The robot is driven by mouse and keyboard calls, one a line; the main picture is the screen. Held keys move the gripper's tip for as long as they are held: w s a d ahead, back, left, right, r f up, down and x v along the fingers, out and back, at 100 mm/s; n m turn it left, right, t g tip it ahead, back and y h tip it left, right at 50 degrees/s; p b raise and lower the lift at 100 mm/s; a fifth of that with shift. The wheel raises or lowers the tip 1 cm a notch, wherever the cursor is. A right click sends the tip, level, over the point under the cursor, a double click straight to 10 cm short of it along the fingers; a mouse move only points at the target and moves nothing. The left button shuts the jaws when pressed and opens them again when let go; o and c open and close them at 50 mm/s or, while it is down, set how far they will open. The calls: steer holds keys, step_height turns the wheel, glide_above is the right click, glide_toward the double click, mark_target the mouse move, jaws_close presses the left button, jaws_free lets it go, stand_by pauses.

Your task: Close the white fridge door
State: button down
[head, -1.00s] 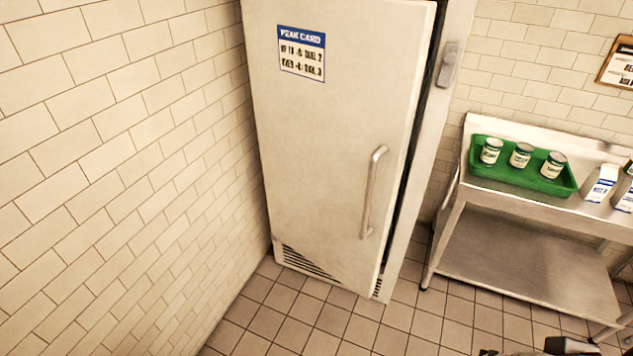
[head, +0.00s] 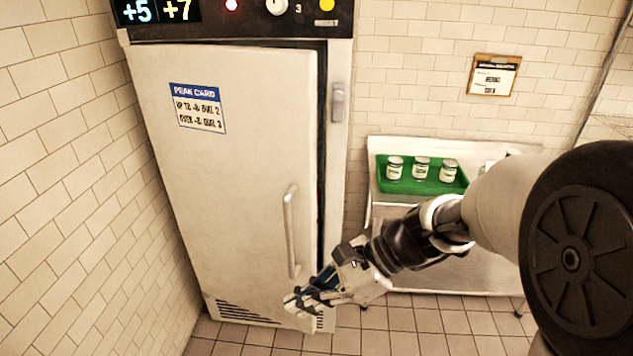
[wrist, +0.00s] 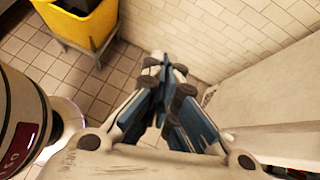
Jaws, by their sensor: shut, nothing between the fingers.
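The white fridge door (head: 235,170) stands slightly ajar in the head view, with a dark gap along its right edge. It has a vertical bar handle (head: 290,232) near that edge and a card on its upper part. My gripper (head: 300,300) is shut and empty, in front of the door's lower right corner, below the handle. I cannot tell whether it touches the door. In the wrist view my gripper (wrist: 165,75) shows its blue-padded fingers together, and a pale panel, likely the door (wrist: 270,90), lies to the right.
A latch (head: 338,102) sits on the frame (head: 340,150). A tiled wall is at left.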

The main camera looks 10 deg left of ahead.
steer(key=w+a+f+m+y, duration=0.4)
steer(key=w+a+f+m, duration=0.1)
steer(key=w+m, duration=0.3)
steer(key=w+f+m+t+y+p, duration=0.1)
steer(key=w+f+m+t, duration=0.5)
steer(key=f+m, duration=0.45)
steer(key=w+f+m+t+y+p, duration=0.15)
steer(key=w+f+m+t, duration=0.35)
steer(key=f+m, duration=0.55)
steer(key=w+a+f+n+b, duration=0.25)
steer(key=w+a, duration=0.25)
steer(key=a, duration=0.3)
steer(key=shift+m+h, duration=0.45)
steer(key=w+d, duration=0.1)
steer(key=w+d+b, duration=0.1)
steer(key=w+d, duration=0.1)
steer(key=shift+d+r, duration=0.2)
steer(key=shift+r, duration=0.2)
